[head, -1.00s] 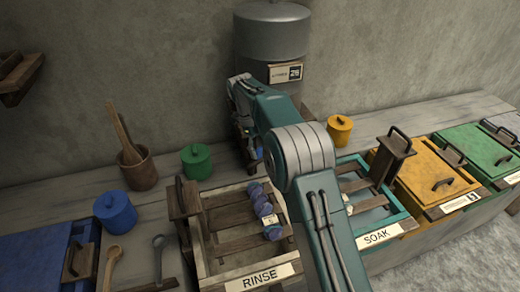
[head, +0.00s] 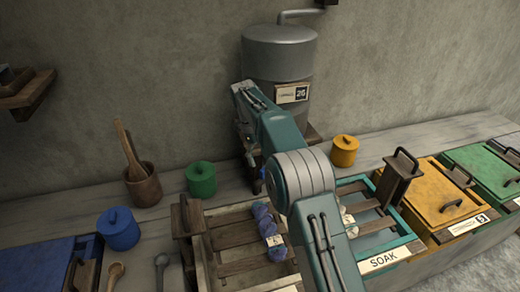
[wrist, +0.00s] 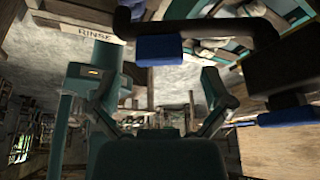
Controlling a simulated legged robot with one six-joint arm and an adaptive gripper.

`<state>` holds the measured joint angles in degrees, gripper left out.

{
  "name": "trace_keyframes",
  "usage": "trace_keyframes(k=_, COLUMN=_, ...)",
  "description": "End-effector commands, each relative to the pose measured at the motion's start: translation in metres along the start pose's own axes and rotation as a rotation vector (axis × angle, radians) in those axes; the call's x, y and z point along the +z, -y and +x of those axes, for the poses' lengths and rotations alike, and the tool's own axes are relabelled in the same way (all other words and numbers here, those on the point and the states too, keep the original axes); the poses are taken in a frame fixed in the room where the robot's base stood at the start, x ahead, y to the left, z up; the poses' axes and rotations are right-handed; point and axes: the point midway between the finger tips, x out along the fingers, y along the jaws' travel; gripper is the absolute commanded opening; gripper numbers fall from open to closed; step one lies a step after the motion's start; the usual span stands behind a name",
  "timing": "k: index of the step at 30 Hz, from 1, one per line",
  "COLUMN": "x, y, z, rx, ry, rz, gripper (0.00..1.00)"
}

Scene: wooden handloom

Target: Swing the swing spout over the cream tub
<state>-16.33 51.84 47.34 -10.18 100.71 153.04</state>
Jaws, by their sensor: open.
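The cream tub (head: 222,209) is a pale wooden frame with dark slats, left of my arm in the head view. A blue-purple skein with a tag lies across its slats. Its RINSE label (wrist: 96,33) shows at the upper left of the wrist view. I cannot make out the swing spout; my arm covers the area below the grey metal tank (head: 280,62).
The teal SOAK tub (head: 395,247) is right of my arm, then yellow and green lidded tubs. Green (head: 201,179), blue (head: 119,228) and orange (head: 344,150) pots and a mortar (head: 143,187) stand on the bench. The wall is close behind.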

Motion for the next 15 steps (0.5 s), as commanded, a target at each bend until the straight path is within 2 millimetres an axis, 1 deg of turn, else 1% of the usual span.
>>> trace_keyframes(k=3, x=0.001, y=0.000, z=-0.015, rx=-0.001, ry=0.002, rz=-0.001, gripper=1.00)
trace_keyframes(k=7, x=0.002, y=0.001, z=-0.026, rx=-0.001, ry=0.000, rz=0.000, gripper=1.00)
trace_keyframes(k=15, x=0.001, y=0.001, z=-0.038, rx=-0.001, ry=-0.001, rz=0.001, gripper=1.00)
